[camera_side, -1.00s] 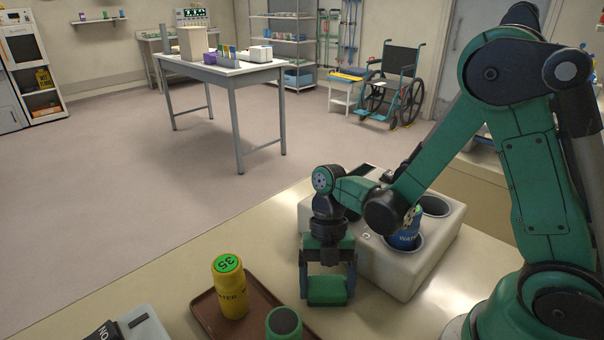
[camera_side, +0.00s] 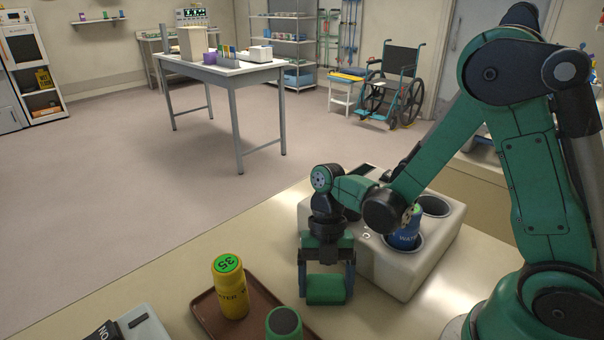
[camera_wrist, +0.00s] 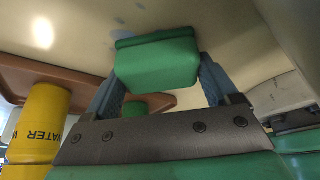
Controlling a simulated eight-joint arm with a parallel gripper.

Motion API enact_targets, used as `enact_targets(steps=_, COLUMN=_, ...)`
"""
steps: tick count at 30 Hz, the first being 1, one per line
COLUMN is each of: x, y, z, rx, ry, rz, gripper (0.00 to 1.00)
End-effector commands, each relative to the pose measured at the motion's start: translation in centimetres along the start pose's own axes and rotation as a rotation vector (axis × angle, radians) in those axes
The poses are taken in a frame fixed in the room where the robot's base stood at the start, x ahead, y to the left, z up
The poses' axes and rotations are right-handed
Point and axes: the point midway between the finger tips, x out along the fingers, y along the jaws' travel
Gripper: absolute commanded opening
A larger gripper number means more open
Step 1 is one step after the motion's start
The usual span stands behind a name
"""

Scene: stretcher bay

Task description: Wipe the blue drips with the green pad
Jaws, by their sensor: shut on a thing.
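My gripper (camera_side: 327,284) is shut on the green pad (camera_side: 326,291), with one finger on each side of it. The pad is low over the cream counter, in front of the white block with round wells; I cannot tell whether it touches the counter. In the wrist view the pad (camera_wrist: 158,65) sits between my fingertips. A few faint blue-grey drips (camera_wrist: 120,20) show on the counter just past the pad's edge there. I cannot make out the drips in the side view.
The white block (camera_side: 440,262) stands close behind my gripper, with a blue bottle (camera_side: 405,236) in one well. A brown tray (camera_side: 207,311) at left holds a yellow bottle (camera_side: 230,290). A green-topped container (camera_side: 284,324) stands near the front edge. The counter (camera_side: 270,232) left of the gripper is bare.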

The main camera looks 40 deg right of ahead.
Motion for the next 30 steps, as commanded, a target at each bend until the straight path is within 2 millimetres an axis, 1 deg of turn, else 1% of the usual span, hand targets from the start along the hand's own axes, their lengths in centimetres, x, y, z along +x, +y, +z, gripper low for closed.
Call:
enact_targets(steps=9, x=0.6, y=-1.8, z=-1.7, rx=0.0, ry=0.001, rz=-0.003, gripper=0.39)
enact_targets(steps=11, x=0.0, y=-1.8, z=-1.9, rx=0.0, ry=0.0, rz=-0.002, gripper=0.39)
enact_targets(steps=13, x=-1.2, y=-2.0, z=-2.7, rx=0.0, ry=0.0, rz=0.001, gripper=0.39)
enact_targets(steps=30, x=-5.8, y=-1.9, z=-4.5, rx=0.0, ry=0.0, rz=0.0, gripper=0.39)
